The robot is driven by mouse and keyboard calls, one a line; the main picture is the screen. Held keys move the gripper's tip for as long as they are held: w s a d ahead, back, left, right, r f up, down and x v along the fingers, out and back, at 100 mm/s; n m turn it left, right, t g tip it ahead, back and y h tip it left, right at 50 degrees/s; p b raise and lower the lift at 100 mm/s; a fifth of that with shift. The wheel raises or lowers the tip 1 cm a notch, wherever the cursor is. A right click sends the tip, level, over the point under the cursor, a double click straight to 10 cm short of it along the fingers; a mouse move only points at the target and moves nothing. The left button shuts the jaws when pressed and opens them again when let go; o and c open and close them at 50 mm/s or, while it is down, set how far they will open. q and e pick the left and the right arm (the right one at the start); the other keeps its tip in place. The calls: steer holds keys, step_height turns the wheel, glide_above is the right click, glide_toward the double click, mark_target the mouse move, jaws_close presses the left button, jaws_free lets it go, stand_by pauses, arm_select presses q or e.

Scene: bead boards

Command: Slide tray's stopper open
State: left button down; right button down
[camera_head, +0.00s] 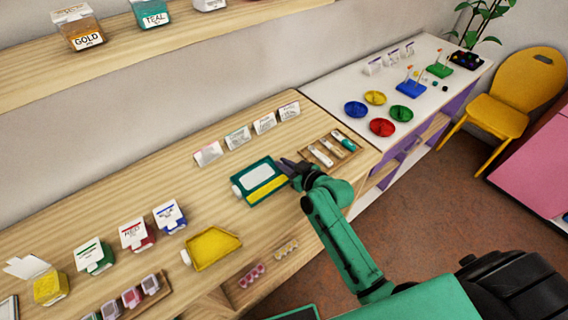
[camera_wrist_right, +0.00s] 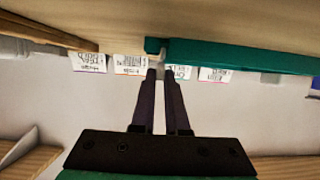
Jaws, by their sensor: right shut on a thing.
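A green-rimmed tray (camera_head: 237,190) with a pale panel and a yellow area lies on the wooden table. Its green edge (camera_wrist_right: 240,57) crosses the top of the right wrist view. A small green stopper tab (camera_wrist_right: 153,46) sits at the left end of that edge. My right gripper (camera_head: 286,165) is at the tray's upper right corner. In the wrist view its two dark fingers (camera_wrist_right: 161,76) are close together at the tab, shut on the stopper; the exact contact is hard to see. My left gripper is out of view.
A wooden holder (camera_head: 347,155) with several tools lies just right of my right gripper. A yellow scoop-like tray (camera_head: 213,247) is to the lower left. Labelled cards (camera_head: 237,138) stand behind. A white table (camera_head: 340,88) with coloured dishes is beyond.

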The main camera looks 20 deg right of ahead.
steer(key=shift+w+a+r, duration=0.1)
steer(key=shift+w+a, duration=0.05)
steer(key=shift+w, duration=0.3)
steer(key=c, duration=0.9)
jaws_free()
steer(key=v, duration=0.4)
steer(key=b+v, duration=0.1)
steer(key=v, duration=0.9)
steer(key=shift+f+b, duration=0.3)
steer(key=shift+b, duration=0.05)
steer(key=shift+s+r, duration=0.25)
steer(key=shift+s, duration=0.15)
